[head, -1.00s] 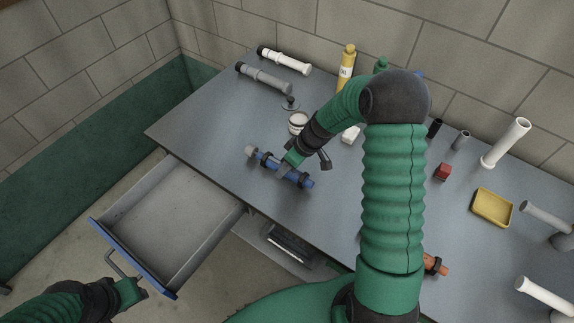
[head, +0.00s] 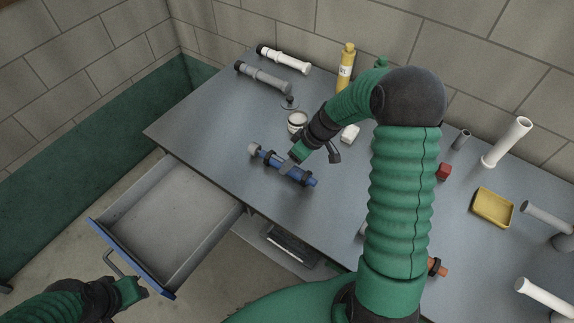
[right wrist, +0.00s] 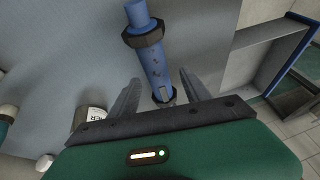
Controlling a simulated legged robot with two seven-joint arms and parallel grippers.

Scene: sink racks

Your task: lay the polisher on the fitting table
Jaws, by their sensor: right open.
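A blue tubular tool (head: 285,170) with dark collars and a pale end cap lies on the grey-blue table (head: 215,125), near its front edge behind the open drawer. It seems to be the polisher.
An open drawer (head: 100,232) juts out at the front left. White (head: 285,60) and grey (head: 263,76) tubes, a yellow bottle (head: 346,65) and a white jar (head: 297,122) stand or lie behind. A yellow tray (head: 493,207) is at right. The table's left part is clear.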

